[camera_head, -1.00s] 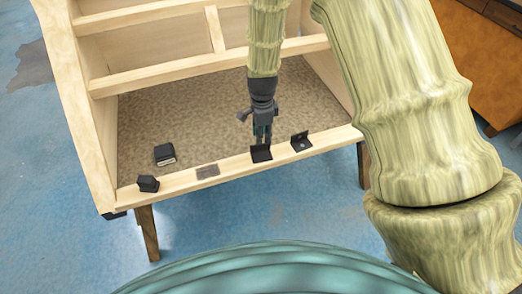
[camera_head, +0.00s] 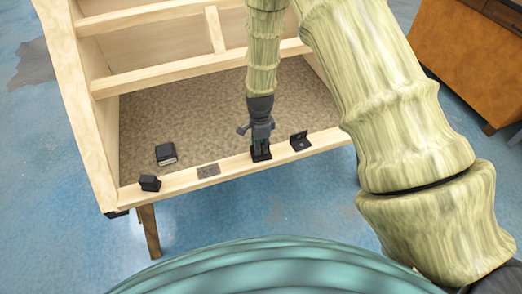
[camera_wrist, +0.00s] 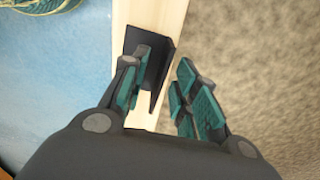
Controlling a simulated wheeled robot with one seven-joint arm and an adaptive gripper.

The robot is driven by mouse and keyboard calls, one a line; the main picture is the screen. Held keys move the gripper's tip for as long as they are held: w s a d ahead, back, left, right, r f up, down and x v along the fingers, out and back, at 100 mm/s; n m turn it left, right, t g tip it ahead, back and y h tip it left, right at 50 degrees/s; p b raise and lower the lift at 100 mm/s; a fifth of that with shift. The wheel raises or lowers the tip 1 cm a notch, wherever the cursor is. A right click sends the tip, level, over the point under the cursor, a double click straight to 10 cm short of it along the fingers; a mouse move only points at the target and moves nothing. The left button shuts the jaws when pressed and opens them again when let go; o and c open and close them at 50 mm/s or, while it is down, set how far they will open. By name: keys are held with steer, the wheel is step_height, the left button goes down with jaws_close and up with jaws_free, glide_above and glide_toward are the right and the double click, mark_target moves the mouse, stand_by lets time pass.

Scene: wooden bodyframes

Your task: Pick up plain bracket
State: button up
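A black L-shaped plain bracket (camera_head: 261,158) sits on the front wooden rail. In the head view, my gripper (camera_head: 261,148) points down right over it and hides most of it. In the wrist view, the bracket (camera_wrist: 157,62) lies on the rail with its upright flange between the fingers of my gripper (camera_wrist: 167,88). The gripper is open. The left finger is over the bracket's flat part. The right finger is on the other side of the flange, with a gap visible. Contact cannot be told.
A second black bracket (camera_head: 300,141) with a light mark stands to the right on the rail (camera_head: 225,172). Another dark block (camera_head: 166,154) is on the brown panel (camera_head: 190,120) inside the frame.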

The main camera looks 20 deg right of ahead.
jaws_close()
steer(key=shift+r, duration=0.1)
stand_by(0.4)
